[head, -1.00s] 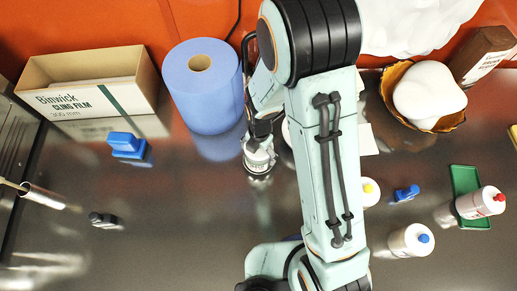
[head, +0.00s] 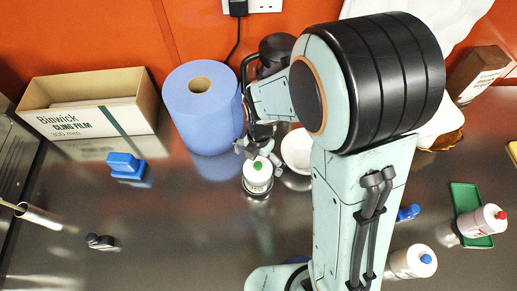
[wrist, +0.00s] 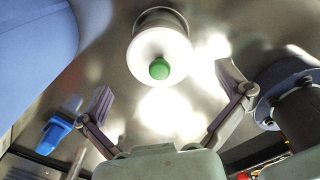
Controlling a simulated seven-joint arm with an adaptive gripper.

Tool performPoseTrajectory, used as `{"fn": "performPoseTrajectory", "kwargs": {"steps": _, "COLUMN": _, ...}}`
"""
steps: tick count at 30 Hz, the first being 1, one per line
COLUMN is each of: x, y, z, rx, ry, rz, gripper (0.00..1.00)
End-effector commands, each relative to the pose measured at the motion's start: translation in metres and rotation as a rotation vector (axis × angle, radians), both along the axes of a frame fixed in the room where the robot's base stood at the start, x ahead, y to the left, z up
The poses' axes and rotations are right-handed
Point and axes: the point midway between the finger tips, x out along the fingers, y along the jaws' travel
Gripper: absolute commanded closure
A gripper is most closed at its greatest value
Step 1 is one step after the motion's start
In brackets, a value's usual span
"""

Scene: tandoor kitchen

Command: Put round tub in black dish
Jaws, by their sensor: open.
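A white round container with a green cap (head: 257,177) stands upright on the steel counter, in front of the blue roll. It also shows in the wrist view (wrist: 159,45), seen from above; I cannot tell whether it is the round tub. My gripper (wrist: 167,100) is open and empty, its fingers spread apart, with the container beyond the fingertips and not between them. In the head view my gripper (head: 258,150) is just behind the container, partly hidden by my arm. No black dish is identifiable; my arm covers part of the counter.
A blue paper roll (head: 203,115) and a cling film box (head: 88,118) stand at the back left. A white round dish (head: 297,150) is partly behind my arm. A red-capped bottle (head: 482,220) and blue-capped bottle (head: 410,262) stand right. The front-left counter is mostly clear.

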Motion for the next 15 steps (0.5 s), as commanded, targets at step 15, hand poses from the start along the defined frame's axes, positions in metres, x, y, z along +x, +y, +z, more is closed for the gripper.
{"fn": "performPoseTrajectory", "kwargs": {"steps": 15, "x": -0.019, "y": -0.014, "z": 0.076, "rx": 0.017, "ry": 0.008, "rz": -0.346, "gripper": 0.0}}
